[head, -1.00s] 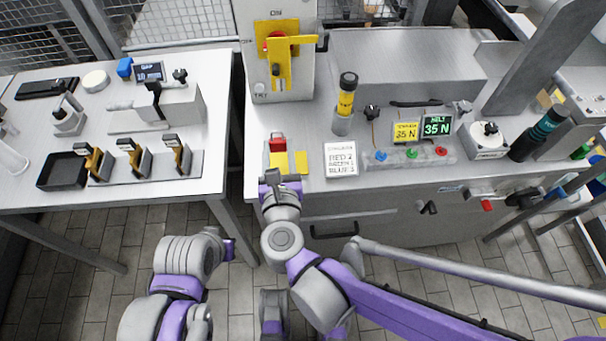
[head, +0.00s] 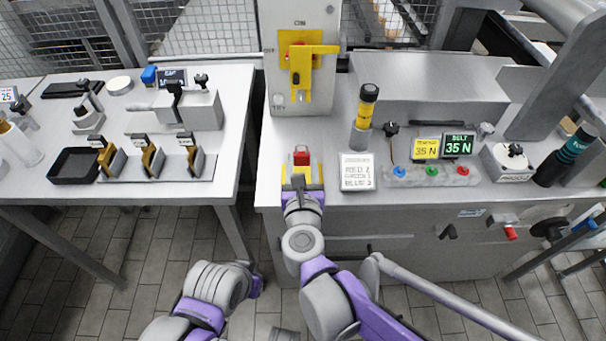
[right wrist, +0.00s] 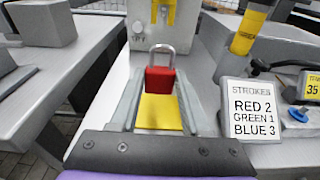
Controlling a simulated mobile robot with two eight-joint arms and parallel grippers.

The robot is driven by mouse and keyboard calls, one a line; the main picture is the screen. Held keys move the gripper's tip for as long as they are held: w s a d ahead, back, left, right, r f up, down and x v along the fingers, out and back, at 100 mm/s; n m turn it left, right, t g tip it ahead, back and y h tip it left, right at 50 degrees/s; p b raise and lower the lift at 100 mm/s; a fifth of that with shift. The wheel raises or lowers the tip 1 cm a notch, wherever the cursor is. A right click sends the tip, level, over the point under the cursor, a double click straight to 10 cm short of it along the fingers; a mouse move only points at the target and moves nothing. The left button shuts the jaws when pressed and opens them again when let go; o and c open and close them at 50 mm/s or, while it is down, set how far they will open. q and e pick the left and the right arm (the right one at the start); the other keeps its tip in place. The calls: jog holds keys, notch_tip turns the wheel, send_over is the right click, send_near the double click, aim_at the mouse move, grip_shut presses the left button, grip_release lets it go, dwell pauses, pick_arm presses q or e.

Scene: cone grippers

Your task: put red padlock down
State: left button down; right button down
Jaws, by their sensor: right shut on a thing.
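The red padlock (head: 301,158) is at the front left of the grey workbench, just beyond my right gripper (head: 302,177). In the right wrist view the padlock (right wrist: 161,80) is upright, its silver shackle at the top, between the two grey fingers. My right gripper is shut on it. A yellow patch (right wrist: 160,112) shows below the padlock; whether the padlock touches the bench surface cannot be told. My left arm shows at the lower left of the head view, but its fingers are not visible.
A white sign (head: 357,171) listing strokes stands close to the right. The grey cabinet with a yellow handle (head: 300,62) rises behind. A yellow-and-black cylinder (head: 364,112) stands behind the sign. A gap separates the bench from the left table (head: 225,130).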

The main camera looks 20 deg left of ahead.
jog(key=shift+f+b, duration=0.6)
jog(key=shift+f, duration=1.15)
jog(key=shift+f, duration=0.1)
jog(key=shift+c, duration=1.8)
grip_release()
jog(key=shift+r, duration=0.25)
jog(key=p+v, duration=0.2)
jog(key=v, duration=1)
jog(key=shift+f, duration=0.2)
